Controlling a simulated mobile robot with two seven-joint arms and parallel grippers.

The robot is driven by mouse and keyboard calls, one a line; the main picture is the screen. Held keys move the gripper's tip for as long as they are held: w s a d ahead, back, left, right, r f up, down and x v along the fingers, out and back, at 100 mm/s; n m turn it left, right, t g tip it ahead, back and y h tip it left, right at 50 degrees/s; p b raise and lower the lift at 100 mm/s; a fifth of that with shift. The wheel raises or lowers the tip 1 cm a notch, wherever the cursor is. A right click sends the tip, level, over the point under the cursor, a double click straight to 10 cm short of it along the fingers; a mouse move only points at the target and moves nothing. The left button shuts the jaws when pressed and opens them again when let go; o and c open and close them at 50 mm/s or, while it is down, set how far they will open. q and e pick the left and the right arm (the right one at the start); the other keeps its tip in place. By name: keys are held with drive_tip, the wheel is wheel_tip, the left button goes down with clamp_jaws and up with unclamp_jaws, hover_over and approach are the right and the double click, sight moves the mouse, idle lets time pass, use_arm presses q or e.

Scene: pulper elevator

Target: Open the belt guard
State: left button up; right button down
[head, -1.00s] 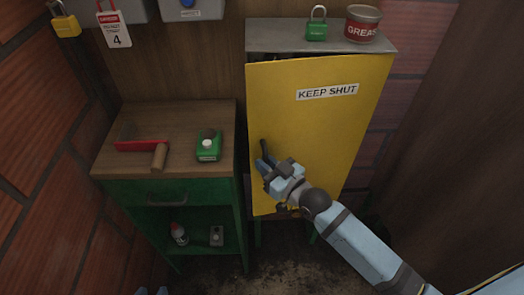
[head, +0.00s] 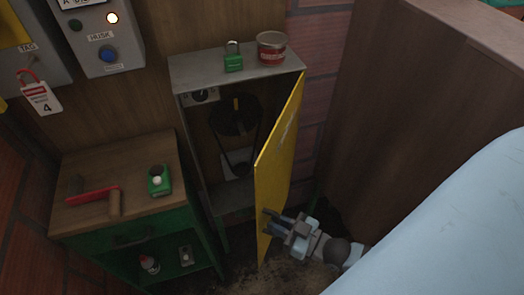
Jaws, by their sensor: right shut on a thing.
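The belt guard is a yellow door (head: 278,165) hinged at the right side of a grey cabinet (head: 238,64). It stands swung well out, and its edge faces left toward the front. Inside the cabinet a dark pulley (head: 235,115) with a belt shows, with a second lower wheel partly hidden by the door. My left gripper is not in view.
A brown wooden panel (head: 400,110) stands close on the right.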

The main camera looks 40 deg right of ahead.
drive_tip(key=shift+s+d, duration=0.45)
drive_tip(key=c, duration=1.2)
unclamp_jaws()
drive_tip(key=shift+o, duration=0.2)
drive_tip(key=v, duration=1.3)
drive_tip(key=shift+s+d+b, duration=0.2)
drive_tip(key=shift+s+b, duration=0.1)
drive_tip(key=shift+b, duration=0.05)
